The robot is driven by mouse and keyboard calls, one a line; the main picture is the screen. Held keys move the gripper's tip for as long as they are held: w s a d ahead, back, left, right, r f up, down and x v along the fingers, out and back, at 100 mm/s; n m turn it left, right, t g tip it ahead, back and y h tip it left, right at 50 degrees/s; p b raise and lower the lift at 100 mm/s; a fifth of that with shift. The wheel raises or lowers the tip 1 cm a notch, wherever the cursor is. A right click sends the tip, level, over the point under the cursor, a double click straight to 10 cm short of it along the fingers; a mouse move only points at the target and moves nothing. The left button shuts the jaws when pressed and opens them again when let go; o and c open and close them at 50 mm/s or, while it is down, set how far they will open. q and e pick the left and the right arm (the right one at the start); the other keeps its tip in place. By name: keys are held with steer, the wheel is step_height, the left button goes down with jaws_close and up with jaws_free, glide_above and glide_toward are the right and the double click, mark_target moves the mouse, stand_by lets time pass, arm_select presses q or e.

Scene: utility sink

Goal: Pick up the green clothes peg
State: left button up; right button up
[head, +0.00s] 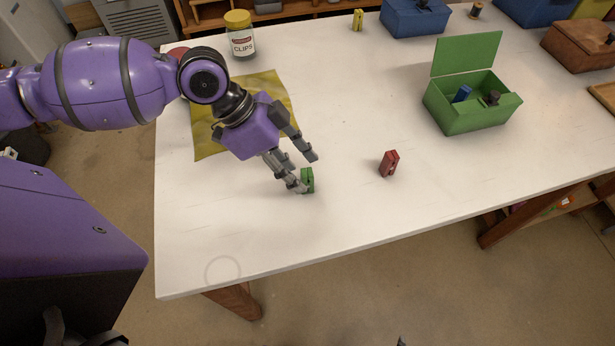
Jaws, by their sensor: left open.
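I cannot tell whether a finger touches the peg.
A red peg (389,163) stands to the right on the white table (340,220). An open green box (468,118) holds a blue peg (462,94) and a dark item. A clips jar (240,37), yellow cloth (208,146), yellow peg (357,20) and blue box (413,18) are farther back.

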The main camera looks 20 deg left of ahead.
arm_select(q)
steer(key=shift+x, duration=1.1)
steer(key=shift+w+d+f, duration=0.1)
steer(key=shift+w+d, duration=0.05)
steer(key=c, duration=1)
arm_select(e)
steer(key=shift+w+r, duration=0.25)
steer(key=shift+w, duration=0.15)
